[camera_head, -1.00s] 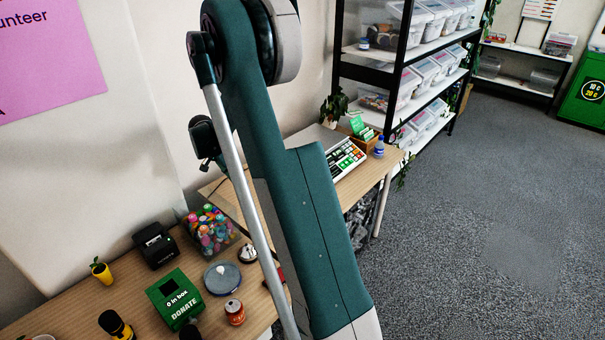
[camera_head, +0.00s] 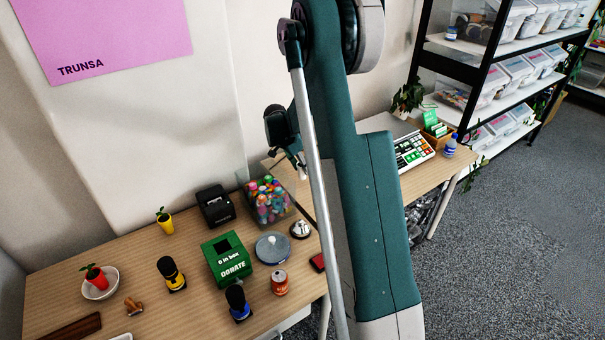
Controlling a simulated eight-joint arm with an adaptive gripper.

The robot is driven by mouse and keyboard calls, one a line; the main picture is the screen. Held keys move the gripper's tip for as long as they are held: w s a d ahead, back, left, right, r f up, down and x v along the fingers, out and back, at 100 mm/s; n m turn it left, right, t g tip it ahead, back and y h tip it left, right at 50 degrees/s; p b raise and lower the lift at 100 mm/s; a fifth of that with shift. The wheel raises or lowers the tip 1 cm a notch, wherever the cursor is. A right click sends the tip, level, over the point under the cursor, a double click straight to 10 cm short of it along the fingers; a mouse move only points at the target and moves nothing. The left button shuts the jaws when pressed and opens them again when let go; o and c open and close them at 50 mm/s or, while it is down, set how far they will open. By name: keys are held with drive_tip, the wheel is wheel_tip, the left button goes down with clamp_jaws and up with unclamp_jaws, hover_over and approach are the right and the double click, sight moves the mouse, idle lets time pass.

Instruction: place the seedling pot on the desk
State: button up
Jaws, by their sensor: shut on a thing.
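A small yellow pot with a green seedling (camera_head: 165,222) stands upright on the wooden desk (camera_head: 120,258), near the wall. A red pot with green leaves (camera_head: 95,277) sits in a white bowl (camera_head: 101,290) at the desk's left end. I cannot tell from the picture which is the task's seedling pot. My gripper (camera_head: 297,157) shows only in part, left of my arm and above the gap between the desk and the counter behind. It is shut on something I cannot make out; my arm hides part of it.
A green donation box (camera_head: 227,259), black printer (camera_head: 214,205), tub of colourful items (camera_head: 268,199), grey round plate (camera_head: 272,248), can (camera_head: 280,283) and yellow and blue stampers (camera_head: 172,274) crowd the desk. The counter behind holds a keyboard (camera_head: 413,152).

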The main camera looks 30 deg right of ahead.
sight(302, 172)
drive_tip(key=shift+f+b, duration=0.35)
drive_tip(key=shift+f, duration=1.5)
drive_tip(key=shift+f, duration=0.1)
drive_tip(key=o, duration=0.9)
drive_tip(key=p+v, duration=0.2)
drive_tip(key=v, duration=0.8)
drive_tip(key=shift+a+r, duration=0.1)
drive_tip(key=shift+r, duration=0.25)
drive_tip(key=shift+v, duration=0.8)
